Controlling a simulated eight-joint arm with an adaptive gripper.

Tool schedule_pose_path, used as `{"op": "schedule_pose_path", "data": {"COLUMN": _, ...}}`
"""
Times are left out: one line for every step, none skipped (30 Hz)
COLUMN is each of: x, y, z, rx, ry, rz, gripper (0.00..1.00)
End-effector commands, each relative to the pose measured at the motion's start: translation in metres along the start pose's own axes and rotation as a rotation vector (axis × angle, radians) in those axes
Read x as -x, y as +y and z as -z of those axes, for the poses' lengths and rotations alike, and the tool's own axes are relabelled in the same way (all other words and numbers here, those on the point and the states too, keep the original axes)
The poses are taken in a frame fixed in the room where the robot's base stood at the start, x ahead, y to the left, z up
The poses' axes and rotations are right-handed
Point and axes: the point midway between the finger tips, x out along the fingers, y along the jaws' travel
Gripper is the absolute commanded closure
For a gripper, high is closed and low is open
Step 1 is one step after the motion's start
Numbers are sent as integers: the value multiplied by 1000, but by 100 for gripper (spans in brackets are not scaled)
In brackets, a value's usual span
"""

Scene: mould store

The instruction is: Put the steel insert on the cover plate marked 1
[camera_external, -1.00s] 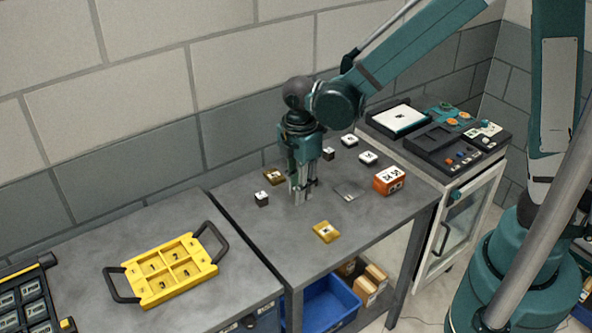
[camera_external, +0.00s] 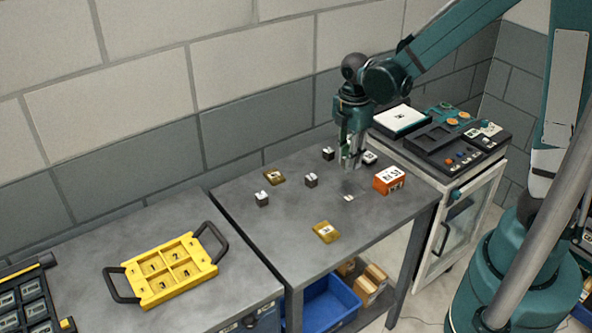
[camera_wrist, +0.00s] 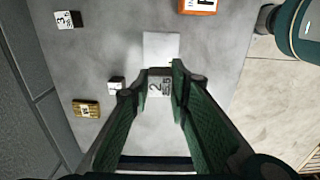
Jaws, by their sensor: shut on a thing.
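My gripper (camera_external: 350,164) is above the right half of the workbench. In the wrist view, my gripper (camera_wrist: 164,72) is shut on a small pale grey insert (camera_wrist: 158,86) with a 2 on its label. Its fingers hide the insert's sides, and it can hardly be made out in the external view. A pale flat square (camera_wrist: 160,47) lies on the bench just beyond the fingertips, with no mark readable. A brass plate (camera_wrist: 86,108) with a white label lies to the left; its mark is unclear. The external view shows brass plates at the back left (camera_external: 274,176) and front (camera_external: 325,231).
Dark blocks with white labels stand at the left (camera_external: 262,199), middle (camera_external: 311,181) and back (camera_external: 328,154). An orange box (camera_external: 389,180) stands right of my gripper. A yellow tray (camera_external: 206,268) is on the left bench. The bench between the front brass plate and the left block is clear.

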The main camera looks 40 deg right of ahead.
Motion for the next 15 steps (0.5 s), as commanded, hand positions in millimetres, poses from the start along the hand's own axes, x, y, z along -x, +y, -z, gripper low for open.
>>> {"op": "schedule_pose_path", "data": {"x": 0, "y": 0, "z": -6, "rx": -4, "ry": 0, "rz": 0, "gripper": 98}}
{"op": "schedule_pose_path", "data": {"x": 0, "y": -1, "z": -8, "rx": -5, "ry": 0, "rz": 0, "gripper": 98}}
{"op": "schedule_pose_path", "data": {"x": 0, "y": -1, "z": -11, "rx": -6, "ry": 0, "rz": 0, "gripper": 98}}
{"op": "schedule_pose_path", "data": {"x": 0, "y": -1, "z": -13, "rx": -7, "ry": 0, "rz": 0, "gripper": 98}}
{"op": "schedule_pose_path", "data": {"x": 0, "y": -1, "z": -15, "rx": -7, "ry": 0, "rz": 0, "gripper": 98}}
{"op": "schedule_pose_path", "data": {"x": 0, "y": -1, "z": -16, "rx": -8, "ry": 0, "rz": 0, "gripper": 98}}
{"op": "schedule_pose_path", "data": {"x": 0, "y": -2, "z": -17, "rx": -8, "ry": 0, "rz": 0, "gripper": 98}}
{"op": "schedule_pose_path", "data": {"x": 0, "y": -2, "z": -17, "rx": -8, "ry": 0, "rz": 0, "gripper": 98}}
{"op": "schedule_pose_path", "data": {"x": 0, "y": -2, "z": -18, "rx": -8, "ry": 0, "rz": 0, "gripper": 98}}
{"op": "schedule_pose_path", "data": {"x": 0, "y": -2, "z": -18, "rx": -8, "ry": 0, "rz": 0, "gripper": 98}}
{"op": "schedule_pose_path", "data": {"x": 0, "y": -2, "z": -18, "rx": -8, "ry": 0, "rz": 0, "gripper": 98}}
{"op": "schedule_pose_path", "data": {"x": 0, "y": -2, "z": -18, "rx": -7, "ry": 0, "rz": 0, "gripper": 98}}
{"op": "schedule_pose_path", "data": {"x": 0, "y": -2, "z": -18, "rx": -7, "ry": 0, "rz": 0, "gripper": 98}}
{"op": "schedule_pose_path", "data": {"x": 0, "y": -2, "z": -18, "rx": -7, "ry": 0, "rz": 0, "gripper": 98}}
{"op": "schedule_pose_path", "data": {"x": 0, "y": -2, "z": -18, "rx": -7, "ry": 0, "rz": 0, "gripper": 98}}
